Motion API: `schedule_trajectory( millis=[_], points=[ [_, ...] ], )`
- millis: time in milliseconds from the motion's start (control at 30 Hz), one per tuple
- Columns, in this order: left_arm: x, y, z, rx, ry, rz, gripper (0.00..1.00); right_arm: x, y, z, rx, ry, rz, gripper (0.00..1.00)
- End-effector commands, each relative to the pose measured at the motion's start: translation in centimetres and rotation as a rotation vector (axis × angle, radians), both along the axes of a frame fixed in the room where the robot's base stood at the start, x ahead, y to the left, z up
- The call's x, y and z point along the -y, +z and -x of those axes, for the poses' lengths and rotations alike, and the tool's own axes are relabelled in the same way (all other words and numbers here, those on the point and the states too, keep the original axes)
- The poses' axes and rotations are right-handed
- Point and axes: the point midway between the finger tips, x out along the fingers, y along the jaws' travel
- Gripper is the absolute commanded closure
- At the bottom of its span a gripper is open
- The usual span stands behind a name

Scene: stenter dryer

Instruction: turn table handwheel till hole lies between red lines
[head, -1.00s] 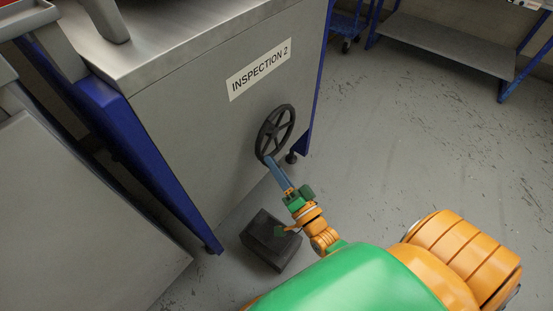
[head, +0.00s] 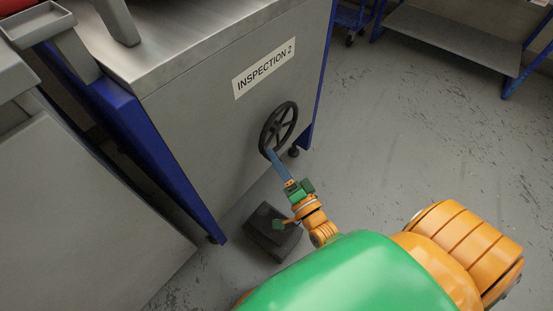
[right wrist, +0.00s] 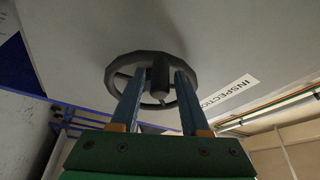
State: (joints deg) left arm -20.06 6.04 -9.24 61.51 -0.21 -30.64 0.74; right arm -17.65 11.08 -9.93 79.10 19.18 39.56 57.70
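The black spoked handwheel (head: 278,127) is on the grey front panel of the table marked INSPECTION 2. My right gripper (head: 270,153) reaches the lower left of its rim. In the right wrist view, the dark wheel (right wrist: 122,76) has a short round handle (right wrist: 160,75) standing between the two blue fingers of my right gripper (right wrist: 162,80). The fingers are apart, one on each side of the handle, with a small gap showing on the right. I cannot tell whether the left finger touches it. No hole or red lines can be made out. My left gripper is not in view.
A dark block (head: 270,236) stands on the floor below my right forearm. A grey cabinet (head: 80,215) is at the left, beside the table's blue leg (head: 165,165). A blue-framed bench (head: 450,38) stands at the back right. The floor between is clear.

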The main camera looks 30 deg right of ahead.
Motion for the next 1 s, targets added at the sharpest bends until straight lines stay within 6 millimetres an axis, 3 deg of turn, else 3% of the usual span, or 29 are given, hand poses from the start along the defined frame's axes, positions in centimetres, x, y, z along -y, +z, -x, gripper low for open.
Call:
schedule_trajectory(
  millis=[300, 700, 1000],
  points=[
    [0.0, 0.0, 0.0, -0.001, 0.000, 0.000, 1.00, 0.0, 0.0, 0.1, 0.000, 0.000, 0.000, 0.43],
    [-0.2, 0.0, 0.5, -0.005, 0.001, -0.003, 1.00, 0.2, -1.1, 6.7, -0.002, 0.000, 0.000, 0.43],
    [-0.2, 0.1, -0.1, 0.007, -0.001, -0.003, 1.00, 0.2, -1.1, 7.0, 0.000, 0.000, 0.000, 0.43]
  ],
)
